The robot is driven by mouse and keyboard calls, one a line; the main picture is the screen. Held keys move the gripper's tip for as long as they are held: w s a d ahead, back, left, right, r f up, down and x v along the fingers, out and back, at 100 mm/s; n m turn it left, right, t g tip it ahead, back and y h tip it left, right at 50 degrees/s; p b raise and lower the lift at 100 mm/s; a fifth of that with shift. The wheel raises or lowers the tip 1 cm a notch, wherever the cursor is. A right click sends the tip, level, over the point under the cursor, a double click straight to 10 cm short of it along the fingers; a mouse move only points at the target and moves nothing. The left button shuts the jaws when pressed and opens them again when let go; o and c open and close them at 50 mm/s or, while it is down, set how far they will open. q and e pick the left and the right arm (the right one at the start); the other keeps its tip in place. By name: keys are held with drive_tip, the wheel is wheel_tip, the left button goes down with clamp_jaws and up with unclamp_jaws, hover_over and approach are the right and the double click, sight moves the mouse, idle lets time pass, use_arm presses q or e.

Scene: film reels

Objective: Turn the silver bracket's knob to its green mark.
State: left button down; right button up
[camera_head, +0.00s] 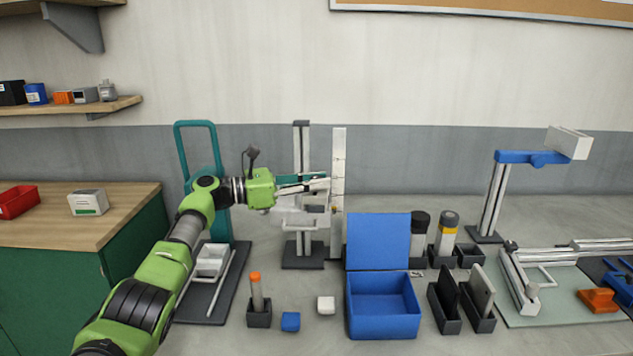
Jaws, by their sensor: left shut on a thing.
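The silver bracket (302,218) stands upright on a dark base in the middle of the worktop, beside a tall pale post (338,170). My left gripper (325,183) reaches in from the left, level with the bracket's upper half. Its fingers are closed at the bracket, on what looks like the knob; the fingers and the small size hide most of it. I cannot make out the green mark or which way the knob points. My right gripper is not in view.
An open blue box (383,332) stands in front of the bracket to the right. A white block (326,305), a blue block (290,321) and an orange-tipped holder (257,300) stand nearer. A teal frame (228,185) rises behind my left arm.

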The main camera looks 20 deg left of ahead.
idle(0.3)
use_arm(q)
drive_tip(key=c, duration=1.8)
unclamp_jaws()
drive_tip(key=shift+a, duration=0.1)
drive_tip(key=v, duration=1.2)
